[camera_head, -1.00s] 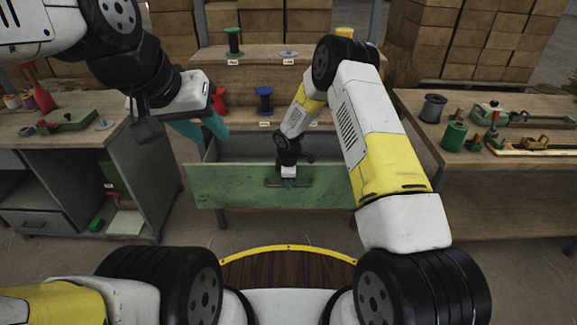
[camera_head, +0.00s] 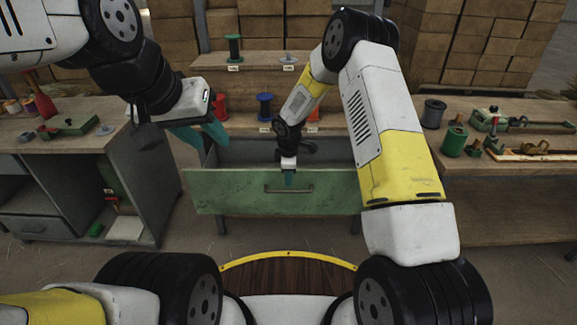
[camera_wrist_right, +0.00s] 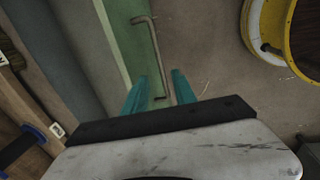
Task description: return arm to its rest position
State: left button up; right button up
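My right gripper (camera_head: 289,180) is at the green drawer's front, at its top edge and just above the metal handle (camera_head: 289,189). In the right wrist view its two teal fingers (camera_wrist_right: 160,95) are apart with nothing held between them. The green drawer (camera_head: 225,193) stands pulled open below the middle bench. My left gripper (camera_head: 203,134) hangs at the left, between the left bench and the drawer; its finger gap is not clear.
The middle bench carries a red spool (camera_head: 221,105), a blue spool (camera_head: 265,106) and a green spool (camera_head: 234,47) on a raised shelf. The left bench (camera_head: 60,145) and right bench (camera_head: 500,170) hold tools. Open floor (camera_head: 290,232) lies before the drawer.

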jog(key=shift+r, duration=0.2)
jog(key=s+d+r+m+t, duration=0.1)
jog(key=s+d+r+m, duration=0.2)
jog(key=r, duration=0.6)
jog(key=s+d+r+m, duration=0.3)
jog(key=s+d+r, duration=0.1)
jog(key=r, duration=0.5)
jog(key=s+d+r+m+t, duration=0.1)
jog(key=s+d+r+m, duration=0.15)
jog(key=r, duration=0.65)
jog(key=s+d+r+m, duration=0.1)
jog(key=s+r+m, duration=0.2)
jog(key=s, duration=0.5)
jog(key=s+d+r+m+t+y, duration=0.1)
jog(key=s+d+r+m, duration=0.1)
jog(key=s, duration=0.5)
jog(key=s+d+r+m+t+y, duration=0.1)
jog(key=s+r+m, duration=0.3)
jog(key=s, duration=0.4)
jog(key=shift+s+d+r, duration=0.35)
